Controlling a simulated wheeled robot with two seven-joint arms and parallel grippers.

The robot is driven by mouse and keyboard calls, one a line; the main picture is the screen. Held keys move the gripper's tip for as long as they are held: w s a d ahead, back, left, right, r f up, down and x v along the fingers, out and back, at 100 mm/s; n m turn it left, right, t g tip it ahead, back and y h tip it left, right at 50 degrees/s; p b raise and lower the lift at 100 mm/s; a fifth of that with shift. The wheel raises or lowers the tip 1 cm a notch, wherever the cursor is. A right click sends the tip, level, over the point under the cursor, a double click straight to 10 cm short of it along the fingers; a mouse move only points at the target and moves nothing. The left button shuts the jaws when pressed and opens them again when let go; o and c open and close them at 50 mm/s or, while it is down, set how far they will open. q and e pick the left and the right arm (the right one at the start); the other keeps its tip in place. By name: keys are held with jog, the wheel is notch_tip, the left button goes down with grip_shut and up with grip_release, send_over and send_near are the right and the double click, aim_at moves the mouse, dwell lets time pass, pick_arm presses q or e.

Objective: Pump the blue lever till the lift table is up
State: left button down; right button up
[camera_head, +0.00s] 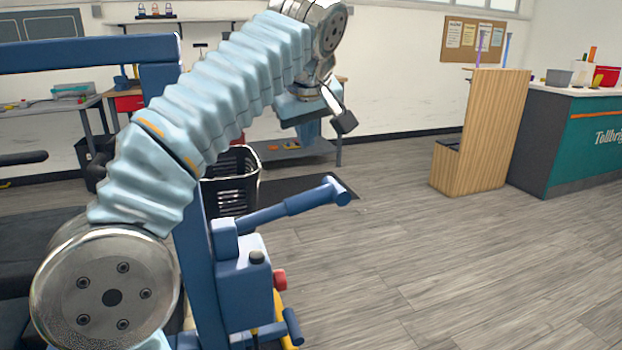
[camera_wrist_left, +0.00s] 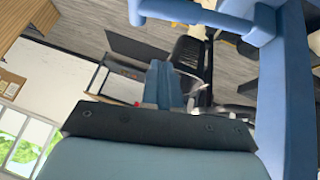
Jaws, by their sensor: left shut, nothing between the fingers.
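The blue lever (camera_head: 292,205) sticks out to the right from a blue pump body (camera_head: 243,285), tilted slightly upward, with a crosswise grip at its end. It also shows at the top of the left wrist view (camera_wrist_left: 190,12). My left gripper (camera_head: 309,134) is above the lever and apart from it, pointing down, shut and empty. Its blue fingers (camera_wrist_left: 160,86) are together in the left wrist view. The lift table's blue frame (camera_head: 196,262) stands at left, partly hidden by my left arm; its height is hard to tell. My right gripper is out of view.
A red knob (camera_head: 280,279) and a lower blue pedal (camera_head: 291,326) are on the pump's right side. A wooden panel (camera_head: 480,130) and counter (camera_head: 575,145) are at right. The floor right of the lever is clear.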

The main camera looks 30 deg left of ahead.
pick_arm(q)
send_over(311, 196)
jog(key=a, duration=0.1)
jog(key=f, duration=0.6)
jog(key=shift+s, duration=0.2)
jog(key=f, duration=0.3)
jog(key=shift+w+d+f+b, duration=0.2)
jog(key=shift+d+f+b, duration=0.1)
jog(key=shift+d, duration=0.1)
jog(key=shift+d+f, duration=0.1)
jog(key=shift+f, duration=0.3)
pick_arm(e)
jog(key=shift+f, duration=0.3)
pick_arm(q)
jog(key=shift+f, duration=0.1)
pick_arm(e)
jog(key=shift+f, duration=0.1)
